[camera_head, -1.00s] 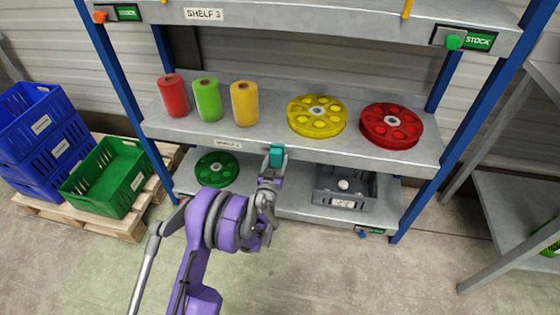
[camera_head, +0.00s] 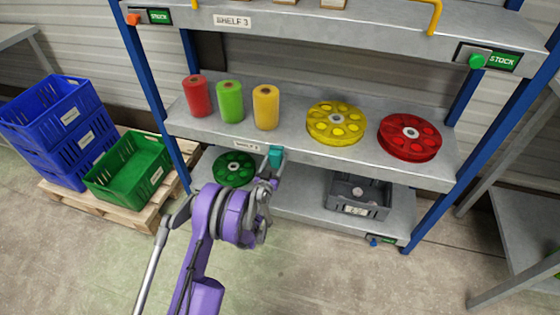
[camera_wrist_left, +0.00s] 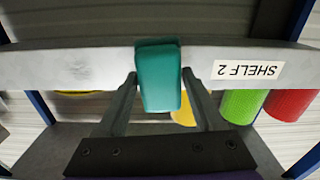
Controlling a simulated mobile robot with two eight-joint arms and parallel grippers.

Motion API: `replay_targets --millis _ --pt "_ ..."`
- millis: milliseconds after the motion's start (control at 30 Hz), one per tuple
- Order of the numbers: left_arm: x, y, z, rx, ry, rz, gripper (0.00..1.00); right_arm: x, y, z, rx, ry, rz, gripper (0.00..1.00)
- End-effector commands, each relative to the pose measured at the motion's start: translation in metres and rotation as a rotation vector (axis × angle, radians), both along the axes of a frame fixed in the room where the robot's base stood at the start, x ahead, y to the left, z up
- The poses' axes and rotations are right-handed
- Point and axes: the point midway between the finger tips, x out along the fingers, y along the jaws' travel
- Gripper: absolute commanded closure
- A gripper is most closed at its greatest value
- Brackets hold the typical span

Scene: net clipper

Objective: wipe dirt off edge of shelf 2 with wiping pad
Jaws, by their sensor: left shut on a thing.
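My left gripper (camera_head: 272,167) is shut on the teal wiping pad (camera_head: 276,156), at the front edge of shelf 2 (camera_head: 340,169). In the left wrist view, which shows the shelf upside down, the pad (camera_wrist_left: 159,80) sits between the two fingers (camera_wrist_left: 160,90) and overlaps the shelf edge (camera_wrist_left: 40,68). I cannot tell if it presses on the edge. A faint grey smudge (camera_wrist_left: 80,70) shows on the edge, on the side of the pad away from the SHELF 2 label (camera_wrist_left: 248,70). My right gripper is not in view.
Red, green and yellow rolls (camera_head: 230,101) and yellow and red reels (camera_head: 336,123) stand on shelf 2. A green reel (camera_head: 234,169) and a grey crate (camera_head: 357,195) are on the shelf below. Blue crates (camera_head: 60,125) and a green crate (camera_head: 128,166) stand at left.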

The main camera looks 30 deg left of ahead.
Motion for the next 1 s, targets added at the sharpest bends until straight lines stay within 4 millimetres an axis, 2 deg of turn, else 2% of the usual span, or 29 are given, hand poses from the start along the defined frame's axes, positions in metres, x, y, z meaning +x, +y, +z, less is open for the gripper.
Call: replay_targets --millis 400,1000 --pt "-0.004 0.001 -0.001 0.000 0.000 -0.001 0.75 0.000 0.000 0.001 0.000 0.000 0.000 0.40" --pt "-0.057 -0.012 -0.001 0.001 0.000 -0.002 0.75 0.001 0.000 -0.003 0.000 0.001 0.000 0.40"
